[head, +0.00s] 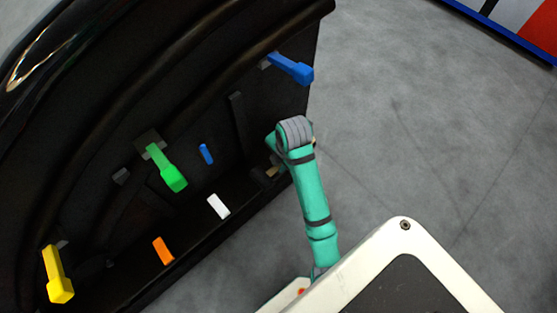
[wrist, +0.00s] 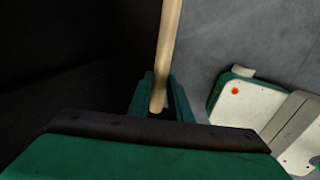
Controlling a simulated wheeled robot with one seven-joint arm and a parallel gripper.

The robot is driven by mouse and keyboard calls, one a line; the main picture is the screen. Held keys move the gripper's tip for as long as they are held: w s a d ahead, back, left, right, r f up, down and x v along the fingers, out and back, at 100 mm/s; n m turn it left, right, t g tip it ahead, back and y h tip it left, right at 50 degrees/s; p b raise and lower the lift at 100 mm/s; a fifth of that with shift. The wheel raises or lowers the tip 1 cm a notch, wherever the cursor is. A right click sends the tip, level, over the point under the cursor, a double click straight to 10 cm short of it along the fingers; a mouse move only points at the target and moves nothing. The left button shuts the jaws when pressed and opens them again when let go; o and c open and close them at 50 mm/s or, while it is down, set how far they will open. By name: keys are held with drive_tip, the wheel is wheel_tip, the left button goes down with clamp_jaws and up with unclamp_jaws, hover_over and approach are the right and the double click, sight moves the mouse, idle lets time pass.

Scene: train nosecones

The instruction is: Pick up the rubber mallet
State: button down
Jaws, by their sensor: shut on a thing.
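The pale wooden handle of the rubber mallet (wrist: 168,45) runs up from between the teal fingers of my gripper (wrist: 160,98) in the wrist view. My gripper is shut on this handle near its lower visible end. The mallet's head is not visible in the wrist view. In the head view, a small tan piece of the mallet's handle (head: 272,172) shows beside my arm's far end, next to a dark shape that may be its head. My arm hides most of my gripper there.
The black curved nosecone shell (head: 90,140) fills the left side. It bears a blue handle (head: 291,68), a green handle (head: 168,170) and a yellow handle (head: 57,275). White (head: 218,206), orange (head: 163,250) and small blue (head: 206,154) pieces are inside. Grey floor right of my arm is clear.

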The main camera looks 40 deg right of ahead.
drive_tip(key=s+a+r, duration=0.2)
drive_tip(key=s, duration=0.3)
drive_tip(key=shift+a+r, duration=0.15)
drive_tip(key=shift+a, duration=0.1)
drive_tip(key=shift+s, duration=0.1)
